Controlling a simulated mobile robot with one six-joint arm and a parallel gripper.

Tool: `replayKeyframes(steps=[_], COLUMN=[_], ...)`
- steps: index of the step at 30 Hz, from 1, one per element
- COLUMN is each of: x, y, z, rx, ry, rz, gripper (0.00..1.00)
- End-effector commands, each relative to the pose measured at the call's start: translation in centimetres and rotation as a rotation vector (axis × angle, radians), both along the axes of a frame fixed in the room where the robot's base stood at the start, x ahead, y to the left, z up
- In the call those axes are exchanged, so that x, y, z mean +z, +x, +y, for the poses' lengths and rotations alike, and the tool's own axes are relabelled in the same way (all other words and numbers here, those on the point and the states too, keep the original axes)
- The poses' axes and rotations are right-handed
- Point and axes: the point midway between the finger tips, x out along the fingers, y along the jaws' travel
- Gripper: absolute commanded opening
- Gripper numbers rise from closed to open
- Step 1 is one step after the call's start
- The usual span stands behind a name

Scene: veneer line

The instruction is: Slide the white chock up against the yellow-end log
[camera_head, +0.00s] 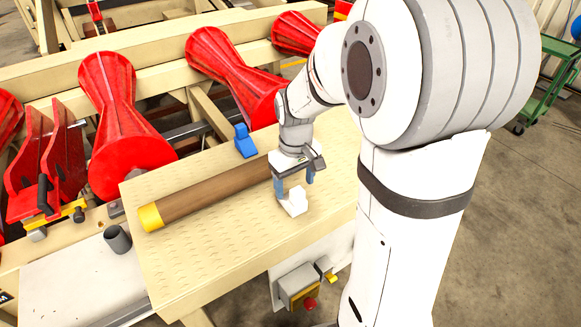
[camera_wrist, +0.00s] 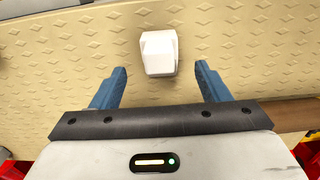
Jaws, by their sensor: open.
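The yellow-end log (camera_head: 215,193) lies on the tan treaded plate, its yellow end (camera_head: 150,217) toward the left. My gripper hides its right end, and a brown part of it shows at the lower right in the wrist view (camera_wrist: 285,115). The white chock (camera_head: 293,204) sits on the plate on the near side of the log, seemingly with a gap between them. My gripper (camera_head: 295,185) is open above the chock. In the wrist view the chock (camera_wrist: 159,54) appears between and slightly beyond the blue fingertips, with room on both sides.
A blue chock (camera_head: 245,143) stands on the far side of the log. Red rollers (camera_head: 120,125) line the back, beyond the plate (camera_head: 215,255). A dark cup (camera_head: 117,239) stands left of the plate. The plate's near left area is clear.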

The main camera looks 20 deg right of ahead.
Motion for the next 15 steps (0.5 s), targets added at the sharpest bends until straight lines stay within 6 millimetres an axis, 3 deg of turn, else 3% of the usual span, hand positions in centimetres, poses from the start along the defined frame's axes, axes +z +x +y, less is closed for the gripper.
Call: replayKeyframes(steps=[7, 15], x=[-3.9, -5.7], y=[-0.1, -0.1], z=[0.0, 0.1], rx=[0.000, 0.000], ry=[0.000, 0.000], rz=[0.005, 0.000], gripper=[0.69, 0.69])
